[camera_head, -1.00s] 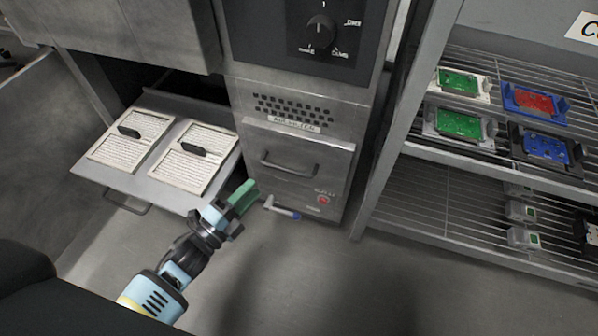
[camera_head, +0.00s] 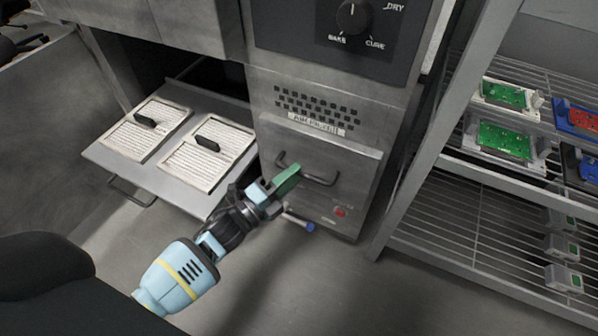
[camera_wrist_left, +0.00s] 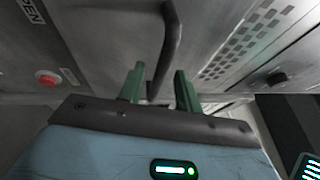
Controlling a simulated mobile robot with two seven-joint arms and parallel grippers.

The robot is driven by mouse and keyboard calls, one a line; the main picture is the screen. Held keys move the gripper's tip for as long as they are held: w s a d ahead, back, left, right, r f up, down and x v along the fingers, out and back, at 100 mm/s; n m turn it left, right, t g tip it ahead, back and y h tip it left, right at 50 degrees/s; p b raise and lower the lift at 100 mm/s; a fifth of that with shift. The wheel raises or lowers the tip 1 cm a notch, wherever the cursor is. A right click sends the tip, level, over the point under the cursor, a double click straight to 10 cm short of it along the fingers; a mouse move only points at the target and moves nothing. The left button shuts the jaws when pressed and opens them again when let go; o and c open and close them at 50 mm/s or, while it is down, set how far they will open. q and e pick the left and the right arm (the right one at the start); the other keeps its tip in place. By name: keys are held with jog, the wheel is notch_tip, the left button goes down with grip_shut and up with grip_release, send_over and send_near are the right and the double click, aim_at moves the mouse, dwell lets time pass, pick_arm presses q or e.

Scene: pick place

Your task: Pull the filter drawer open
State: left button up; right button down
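The filter drawer (camera_head: 330,200) is a grey metal front under a vented, labelled panel, and it looks shut. Its curved dark bar handle (camera_head: 318,180) also shows in the left wrist view (camera_wrist_left: 170,45). My left gripper (camera_head: 288,178) has green fingers and is at the left part of the handle. In the left wrist view, its two fingers (camera_wrist_left: 159,82) are spread apart, with the bar passing between them in the picture. I cannot tell whether either finger touches the bar. My right gripper is not in view.
An open drawer (camera_head: 185,185) with two white filter panels juts out on the left. A wire rack (camera_head: 440,205) with circuit boards stands on the right. The dial panel (camera_head: 352,20) is above.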

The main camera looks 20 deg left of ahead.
pick_arm(q)
jog(key=shift+x, duration=1.1)
grip_shut()
